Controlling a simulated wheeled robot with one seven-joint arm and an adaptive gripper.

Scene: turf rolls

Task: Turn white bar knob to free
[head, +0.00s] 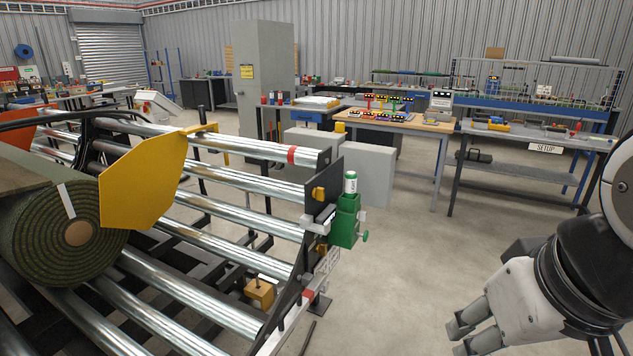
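A green housing (345,222) is mounted at the right end of the roller frame. A white cylinder (350,183) with a green cap and a dark mark stands upright on top of it. A small pale bar (362,216) sticks out at the housing's right side and may be the white bar knob; its angle is too small to read. A green knob (365,237) sits just below. My gripper (460,335) is at the bottom right, well apart from the housing and touching nothing. Its two fingers point left; how far apart they are is unclear.
A roller frame (235,200) with a turf roll (75,235) and a yellow plate (143,180) fills the left. Workbenches (400,125) and a grey bench (530,130) stand behind. Concrete floor (410,255) is clear between frame and gripper.

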